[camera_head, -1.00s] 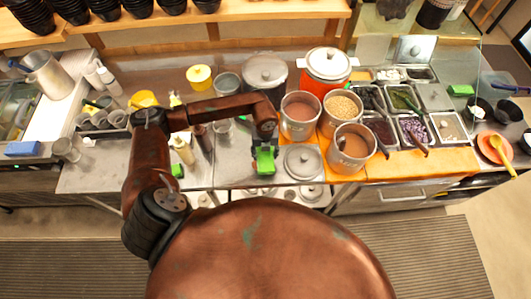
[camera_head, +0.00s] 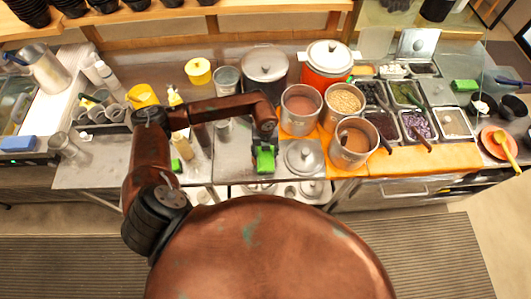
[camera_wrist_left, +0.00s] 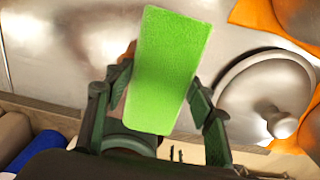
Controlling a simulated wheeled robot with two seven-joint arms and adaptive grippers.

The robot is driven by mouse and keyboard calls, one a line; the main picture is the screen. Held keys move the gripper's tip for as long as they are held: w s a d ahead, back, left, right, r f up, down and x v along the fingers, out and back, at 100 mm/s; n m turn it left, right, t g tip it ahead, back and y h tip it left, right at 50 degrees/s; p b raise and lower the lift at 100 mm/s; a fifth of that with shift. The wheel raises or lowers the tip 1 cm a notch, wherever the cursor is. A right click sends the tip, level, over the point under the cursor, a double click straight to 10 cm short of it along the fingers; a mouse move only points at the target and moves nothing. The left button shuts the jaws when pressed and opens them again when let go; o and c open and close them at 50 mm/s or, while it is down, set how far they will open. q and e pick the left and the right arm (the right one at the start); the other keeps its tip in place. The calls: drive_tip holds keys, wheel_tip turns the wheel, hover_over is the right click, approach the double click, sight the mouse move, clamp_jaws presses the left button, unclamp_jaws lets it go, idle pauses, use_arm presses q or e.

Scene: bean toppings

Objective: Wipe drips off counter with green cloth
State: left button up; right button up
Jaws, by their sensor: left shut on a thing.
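The green cloth (camera_head: 264,162) is a flat, block-like piece at the counter's front edge. My left gripper (camera_head: 265,146) is shut on it. In the left wrist view the cloth (camera_wrist_left: 168,70) sits between the fingers and extends over the steel counter (camera_wrist_left: 70,50). I cannot tell whether it touches the surface. A small brown patch (camera_wrist_left: 127,52) shows at the cloth's left side; whether it is a drip or a reflection is unclear. My right gripper is not in view.
A steel lid (camera_head: 304,157) lies just right of the cloth, also in the left wrist view (camera_wrist_left: 268,95). Several pots, including one with a ladle (camera_head: 351,145), stand on an orange mat (camera_head: 420,160). Bottles (camera_head: 182,145) stand to the left. Bare counter (camera_head: 232,165) lies left of the cloth.

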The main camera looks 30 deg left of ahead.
sight(253, 159)
use_arm(q)
drive_tip(key=shift+f, duration=0.3)
drive_tip(key=shift+f+b, duration=0.2)
drive_tip(key=shift+b, duration=0.15)
idle(0.3)
drive_tip(key=shift+s+a+p, duration=0.25)
drive_tip(key=shift+s+a, duration=0.35)
drive_tip(key=shift+a, duration=0.35)
drive_tip(key=shift+s+a+p, duration=0.2)
drive_tip(key=shift+s+a, duration=0.4)
drive_tip(key=shift+a, duration=0.35)
drive_tip(key=shift+s+a, duration=0.15)
drive_tip(key=shift+a, duration=0.1)
drive_tip(key=shift+w+d, duration=0.4)
drive_tip(key=shift+d, duration=0.3)
drive_tip(key=shift+w+d+b, duration=0.3)
drive_tip(key=shift+w+d, duration=0.15)
drive_tip(key=shift+d, duration=0.3)
drive_tip(key=shift+w+d+b, duration=0.25)
drive_tip(key=shift+w+d, duration=0.2)
drive_tip(key=shift+d, duration=0.3)
